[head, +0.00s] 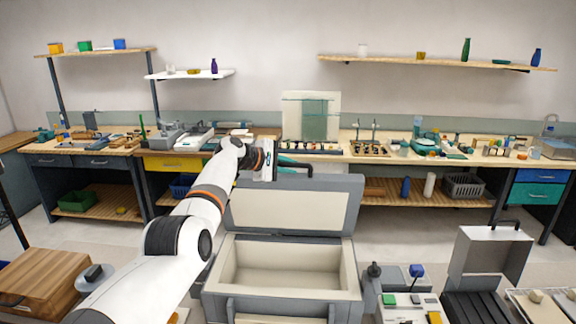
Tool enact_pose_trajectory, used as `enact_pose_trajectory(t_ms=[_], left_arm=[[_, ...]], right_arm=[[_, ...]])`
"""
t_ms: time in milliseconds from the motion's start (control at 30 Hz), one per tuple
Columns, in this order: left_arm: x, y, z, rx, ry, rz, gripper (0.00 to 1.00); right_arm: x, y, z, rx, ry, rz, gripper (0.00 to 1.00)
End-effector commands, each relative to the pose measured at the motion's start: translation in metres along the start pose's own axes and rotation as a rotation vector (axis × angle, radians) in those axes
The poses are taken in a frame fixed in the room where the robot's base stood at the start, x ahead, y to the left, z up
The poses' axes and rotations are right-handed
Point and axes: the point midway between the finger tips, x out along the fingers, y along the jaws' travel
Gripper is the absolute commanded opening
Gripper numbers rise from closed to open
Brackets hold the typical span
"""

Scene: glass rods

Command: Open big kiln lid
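The big kiln (212,278) is a grey box with a cream lining, at the bottom centre of the head view. Its lid (290,208) stands raised at the back, cream inner face towards me, and the chamber is open and looks empty. A dark handle (308,167) shows above the lid's top edge. My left arm reaches in from the lower left, and my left gripper (284,164) is at the lid's top edge beside the handle. Its fingers are small and partly hidden, so I cannot tell whether they grip the handle. My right gripper is out of view.
A smaller grey box with a raised lid (490,255) stands at the right. A wooden block (45,280) is at the lower left. A long workbench (385,150) with tools and bottles runs along the back wall, with floor between it and the kiln.

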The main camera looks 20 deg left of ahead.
Motion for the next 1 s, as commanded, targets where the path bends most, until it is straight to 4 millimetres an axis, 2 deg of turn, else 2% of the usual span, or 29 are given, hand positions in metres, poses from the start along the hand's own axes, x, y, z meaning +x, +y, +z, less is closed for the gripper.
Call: enact_pose_trajectory(t_ms=[33,100,567,833,1000], left_arm=[[0.001,0.003,0.001,-0.001,0.0,0.004,0.28],[0.001,0.002,0.0,0.0,0.0,0.002,0.36],[-0.005,0.0,0.002,0.005,-0.001,-0.004,0.36],[-0.029,0.002,0.002,0.007,-0.003,-0.004,0.36],[-0.059,0.003,0.003,0.006,-0.003,-0.004,0.36]], right_arm=[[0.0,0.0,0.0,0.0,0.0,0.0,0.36],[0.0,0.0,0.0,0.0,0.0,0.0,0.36],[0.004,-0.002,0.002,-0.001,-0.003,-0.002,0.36],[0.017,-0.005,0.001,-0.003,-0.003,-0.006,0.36],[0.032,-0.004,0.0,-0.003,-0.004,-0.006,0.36]])
